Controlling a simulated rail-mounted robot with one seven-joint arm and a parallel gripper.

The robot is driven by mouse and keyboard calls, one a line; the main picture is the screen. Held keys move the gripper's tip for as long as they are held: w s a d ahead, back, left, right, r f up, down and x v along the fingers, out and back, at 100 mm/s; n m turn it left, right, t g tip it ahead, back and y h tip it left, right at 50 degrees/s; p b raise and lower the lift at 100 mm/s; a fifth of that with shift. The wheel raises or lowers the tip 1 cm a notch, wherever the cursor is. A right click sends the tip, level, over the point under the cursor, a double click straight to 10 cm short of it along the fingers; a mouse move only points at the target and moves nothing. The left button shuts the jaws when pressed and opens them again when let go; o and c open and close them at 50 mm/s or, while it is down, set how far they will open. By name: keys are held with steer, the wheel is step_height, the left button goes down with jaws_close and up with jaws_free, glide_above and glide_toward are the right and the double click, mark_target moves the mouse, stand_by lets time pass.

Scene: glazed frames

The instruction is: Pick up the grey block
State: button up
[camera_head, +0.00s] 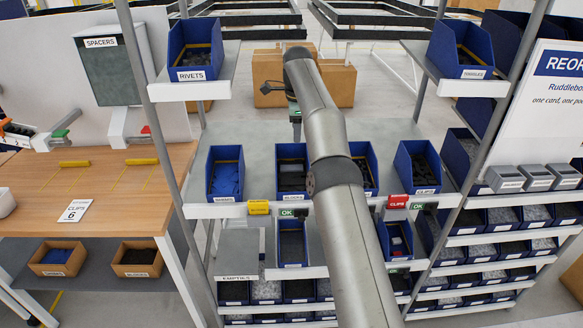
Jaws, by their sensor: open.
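I cannot pick out a single grey block with certainty. The middle blue bin (291,151) on the rack shelf holds dark pieces, and its small label is hard to read. My arm rises through the middle of the view and bends down at its far end. My gripper (297,132) hangs there, small and partly hidden by the arm, above and behind the middle bin. It is open, with nothing visible in it.
Blue bins stand beside it: blue parts (226,179) at left, a clips bin (418,175) at right. A rivets bin (195,52) sits higher at left. Rack posts flank the shelf. A wooden bench (110,215) stands at left; small bins fill lower shelves.

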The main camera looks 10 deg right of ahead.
steer(key=b, duration=0.3)
glide_above(295, 167)
steer(key=s, duration=0.2)
step_height(295, 167, down, 10)
steer(key=shift+w+r, duration=0.1)
steer(key=f, duration=0.1)
steer(key=w+f+p, duration=0.1)
steer(key=f, duration=0.1)
steer(key=f+p, duration=0.1)
steer(key=shift+w+f, duration=0.25)
steer(key=shift+f, duration=0.65)
steer(key=c, duration=1.1)
